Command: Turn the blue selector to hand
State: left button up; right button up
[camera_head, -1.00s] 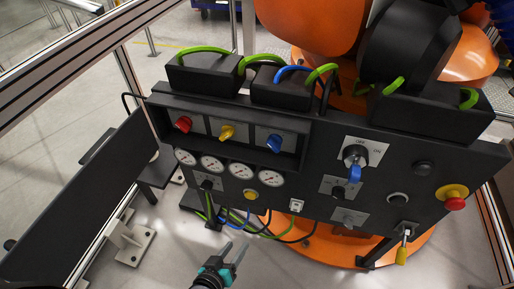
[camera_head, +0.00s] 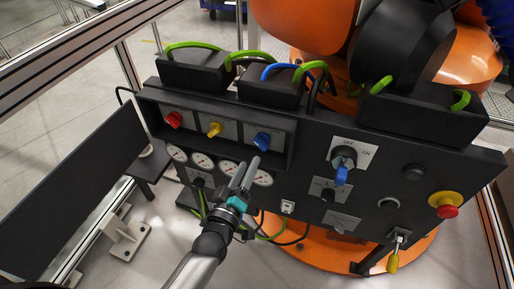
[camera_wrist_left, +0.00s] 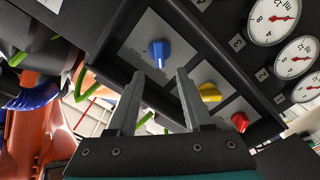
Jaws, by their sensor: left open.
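The blue selector (camera_head: 262,140) is a small knob on a light plate, at the right end of a recessed row of three on the black panel. In the left wrist view the blue selector (camera_wrist_left: 158,52) shows just beyond my fingertips, roughly centred between them and apart from them. My left gripper (camera_head: 247,163) is open and empty, in front of the gauges and just below the selector. Its two parallel fingers also show in the left wrist view (camera_wrist_left: 160,76). My right gripper is not in view.
A yellow selector (camera_head: 215,129) and a red selector (camera_head: 174,120) sit left in the same recess, above several gauges (camera_head: 203,160). Right of it are an ON/OFF switch with a blue handle (camera_head: 341,175) and a red emergency button (camera_head: 447,211). A ledge frames the recess.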

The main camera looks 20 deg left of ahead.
aim_at(258, 146)
pick_arm(q)
jog(key=w, duration=0.4)
jog(key=w+b, duration=0.1)
jog(key=w, duration=0.2)
jog(key=shift+w+d, duration=0.2)
jog(key=shift+w, duration=0.15)
grip_shut()
dwell(0.3)
